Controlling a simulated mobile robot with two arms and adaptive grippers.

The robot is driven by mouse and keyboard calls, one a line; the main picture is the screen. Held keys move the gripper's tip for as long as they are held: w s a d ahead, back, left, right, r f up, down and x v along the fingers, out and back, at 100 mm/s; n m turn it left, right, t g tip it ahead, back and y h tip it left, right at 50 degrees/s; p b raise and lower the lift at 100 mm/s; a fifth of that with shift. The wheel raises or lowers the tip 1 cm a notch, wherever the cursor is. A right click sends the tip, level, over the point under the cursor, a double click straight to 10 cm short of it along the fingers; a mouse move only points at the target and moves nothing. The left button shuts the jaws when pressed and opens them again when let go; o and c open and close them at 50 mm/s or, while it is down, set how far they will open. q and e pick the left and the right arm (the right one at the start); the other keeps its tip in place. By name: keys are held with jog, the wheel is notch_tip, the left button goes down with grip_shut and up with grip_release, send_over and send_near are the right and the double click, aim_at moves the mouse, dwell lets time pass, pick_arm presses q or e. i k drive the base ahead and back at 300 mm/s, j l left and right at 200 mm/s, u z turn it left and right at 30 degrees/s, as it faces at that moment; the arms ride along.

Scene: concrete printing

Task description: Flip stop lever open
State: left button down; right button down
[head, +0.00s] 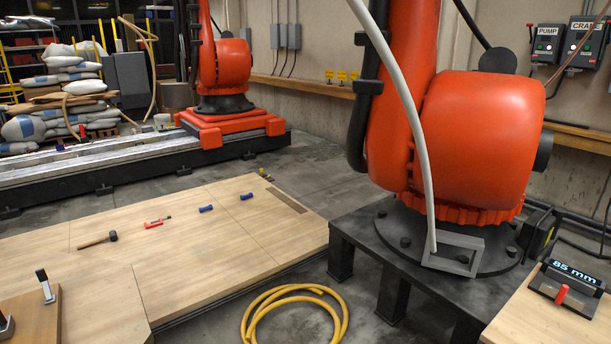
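A dark device with a lit "85 mm" readout (574,272) sits on a wooden bench at the right edge. At the lower left, a metal lever with a black grip (45,286) stands on a wooden block. The view does not make plain which of the two is the stop lever, or whether either is open. Neither of my grippers is in view.
A large orange robot arm (460,140) stands on a dark steel stand (345,235) between both levers. A yellow hose (290,312) lies coiled on the floor.

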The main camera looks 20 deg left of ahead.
aim_at(41, 274)
jog(key=i+u, duration=0.25)
jog(key=u, duration=0.25)
jog(key=i+u, duration=0.2)
jog(key=u, duration=0.3)
jog(key=i+l+u, duration=0.2)
jog(key=u, duration=0.3)
jog(key=i+l+u, duration=0.2)
jog(key=u, duration=0.3)
jog(key=i+l+u, duration=0.1)
jog(key=l+u, duration=0.25)
jog(key=u, duration=0.15)
